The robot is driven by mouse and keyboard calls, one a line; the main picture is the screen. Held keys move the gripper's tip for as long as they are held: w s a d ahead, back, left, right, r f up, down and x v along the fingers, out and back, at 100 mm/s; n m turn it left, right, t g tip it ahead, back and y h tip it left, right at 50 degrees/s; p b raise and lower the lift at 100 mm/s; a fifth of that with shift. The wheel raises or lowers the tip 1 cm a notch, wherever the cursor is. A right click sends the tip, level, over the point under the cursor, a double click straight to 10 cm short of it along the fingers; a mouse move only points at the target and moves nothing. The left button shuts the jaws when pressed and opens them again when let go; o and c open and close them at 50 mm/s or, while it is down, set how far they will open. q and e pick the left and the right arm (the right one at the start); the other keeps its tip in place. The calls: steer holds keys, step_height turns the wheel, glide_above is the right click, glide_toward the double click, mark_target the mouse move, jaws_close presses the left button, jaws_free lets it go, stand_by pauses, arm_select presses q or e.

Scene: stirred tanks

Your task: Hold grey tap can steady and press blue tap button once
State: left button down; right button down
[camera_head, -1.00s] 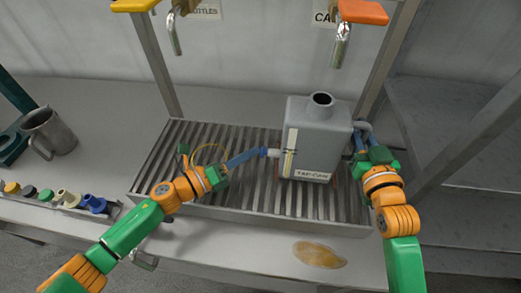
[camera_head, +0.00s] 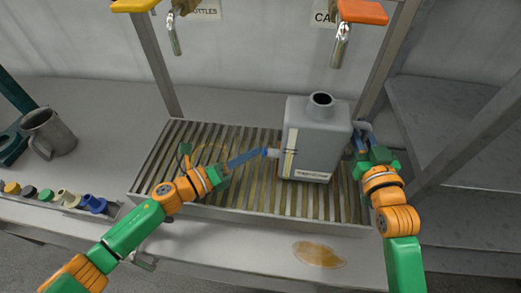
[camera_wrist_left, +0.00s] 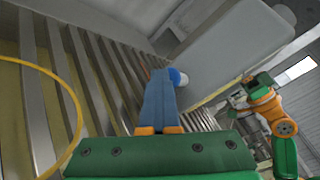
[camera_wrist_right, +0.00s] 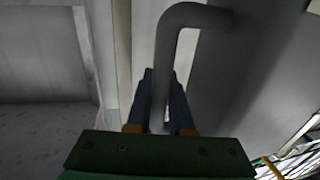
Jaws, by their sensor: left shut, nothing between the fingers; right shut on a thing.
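The grey can (camera_head: 317,140) stands upright on the slatted drip tray (camera_head: 235,213), with an open neck on top and a label low on its front. A pale tap (camera_head: 273,153) with a blue button (camera_head: 265,152) sticks out of its left side; the button also shows in the left wrist view (camera_wrist_left: 178,77). My left gripper (camera_head: 260,153) is shut and empty, its fingertips at the button, apparently touching it. My right gripper (camera_head: 360,143) is shut on the can's handle (camera_wrist_right: 182,35) at its right side. The tap's outlet is hard to make out.
A metal mug (camera_head: 47,133) and a row of coloured caps (camera_head: 62,197) are at the left. Two fixed taps (camera_head: 341,45) hang above. A brown puddle (camera_head: 319,254) lies in front of the tray.

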arm_select(q)
steer(key=shift+w+a, duration=0.15)
steer(key=shift+a, duration=0.65)
steer(key=shift+w+a, duration=0.25)
steer(key=shift+a, duration=1)
steer(key=shift+w+a, duration=0.2)
steer(key=shift+a, duration=1.05)
arm_select(e)
steer(key=c, duration=0.7)
jaws_free()
steer(key=shift+c, duration=0.2)
